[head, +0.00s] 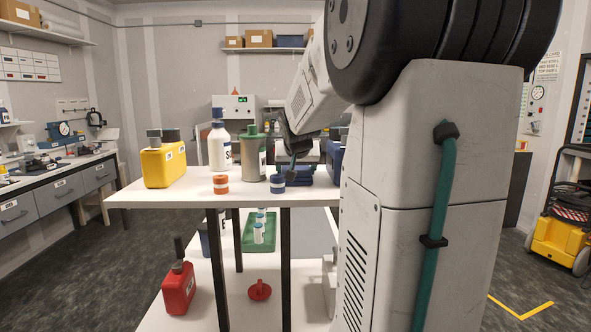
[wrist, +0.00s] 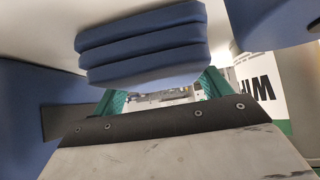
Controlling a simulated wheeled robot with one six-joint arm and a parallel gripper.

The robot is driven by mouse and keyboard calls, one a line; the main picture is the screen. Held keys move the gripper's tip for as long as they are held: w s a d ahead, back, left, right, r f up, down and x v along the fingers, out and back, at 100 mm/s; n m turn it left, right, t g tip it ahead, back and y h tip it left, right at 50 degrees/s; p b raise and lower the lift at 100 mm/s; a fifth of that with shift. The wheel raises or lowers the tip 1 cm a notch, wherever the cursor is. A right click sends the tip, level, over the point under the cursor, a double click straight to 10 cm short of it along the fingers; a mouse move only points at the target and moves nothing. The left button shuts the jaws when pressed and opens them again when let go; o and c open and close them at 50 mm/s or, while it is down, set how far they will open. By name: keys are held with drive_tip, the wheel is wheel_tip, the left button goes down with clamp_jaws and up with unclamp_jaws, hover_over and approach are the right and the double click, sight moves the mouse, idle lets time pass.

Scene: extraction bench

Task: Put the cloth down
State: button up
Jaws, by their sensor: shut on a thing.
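The cloth (head: 292,181) is a dark blue, folded stack at the right part of the white bench top, partly behind a small blue-banded jar. In the wrist view the folded blue cloth (wrist: 142,48) shows several layers between the green fingertips. My gripper (head: 292,160) is over the cloth in the head view, pointing down. In the wrist view my gripper (wrist: 162,85) is shut on the cloth. I cannot tell whether the cloth's underside touches the bench top. My arm hides the right end of the bench.
A yellow jerrycan (head: 164,166), white bottle (head: 219,150), grey-green canister (head: 252,158), orange-banded jar (head: 220,185) and blue-banded jar (head: 277,186) stand left of the cloth. A blue container (head: 335,160) is close on its right. The bench top's (head: 135,194) front-left corner is clear.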

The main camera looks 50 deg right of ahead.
drive_tip(key=shift+f, duration=0.15)
drive_tip(key=o, duration=1.1)
drive_tip(key=shift+c, duration=0.2)
